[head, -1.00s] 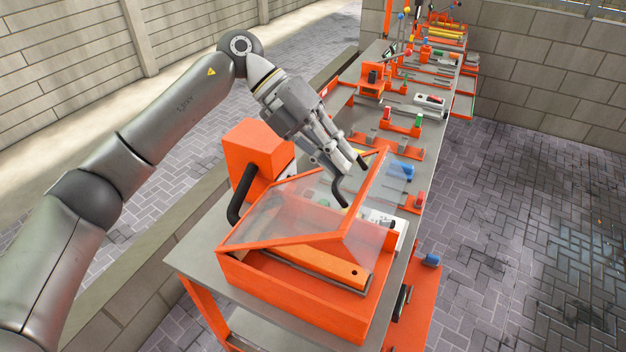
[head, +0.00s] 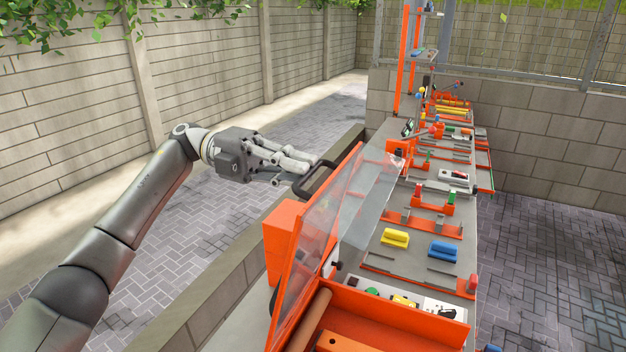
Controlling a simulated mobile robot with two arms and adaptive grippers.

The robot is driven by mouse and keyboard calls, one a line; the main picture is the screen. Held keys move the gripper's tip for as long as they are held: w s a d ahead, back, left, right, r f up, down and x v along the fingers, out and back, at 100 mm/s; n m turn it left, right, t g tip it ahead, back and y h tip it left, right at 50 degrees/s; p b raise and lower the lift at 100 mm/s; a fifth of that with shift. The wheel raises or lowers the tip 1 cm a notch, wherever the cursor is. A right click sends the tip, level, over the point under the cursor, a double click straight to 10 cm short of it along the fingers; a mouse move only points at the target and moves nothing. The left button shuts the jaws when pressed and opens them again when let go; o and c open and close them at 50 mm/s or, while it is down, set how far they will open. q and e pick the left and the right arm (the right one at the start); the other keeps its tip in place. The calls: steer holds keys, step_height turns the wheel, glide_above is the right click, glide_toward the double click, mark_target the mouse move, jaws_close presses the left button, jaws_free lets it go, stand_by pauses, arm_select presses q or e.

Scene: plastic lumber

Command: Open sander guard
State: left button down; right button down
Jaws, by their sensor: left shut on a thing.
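The sander guard (head: 325,235) is a clear panel in an orange frame. It stands steeply raised at the left side of the orange sander body (head: 395,318). A dark handle (head: 318,178) sticks out from the guard's outer face near its top. My left gripper (head: 304,170) reaches in from the left and is shut on this handle. The exact finger contact is small and partly unclear. Below the guard, the inside of the sander shows a brown roller (head: 309,322) and an orange bar. My right gripper is not in view.
A long grey bench runs away behind the sander, with a yellow block (head: 395,238), a blue block (head: 443,251) and several orange fixtures. A low wall (head: 215,293) runs along the left. Paved floor lies open on the right.

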arm_select(q)
steer(key=shift+w+a, duration=0.15)
steer(key=shift+a, duration=0.3)
steer(key=c, duration=1.5)
jaws_free()
steer(key=shift+v, duration=3.75)
steer(key=shift+f, duration=0.1)
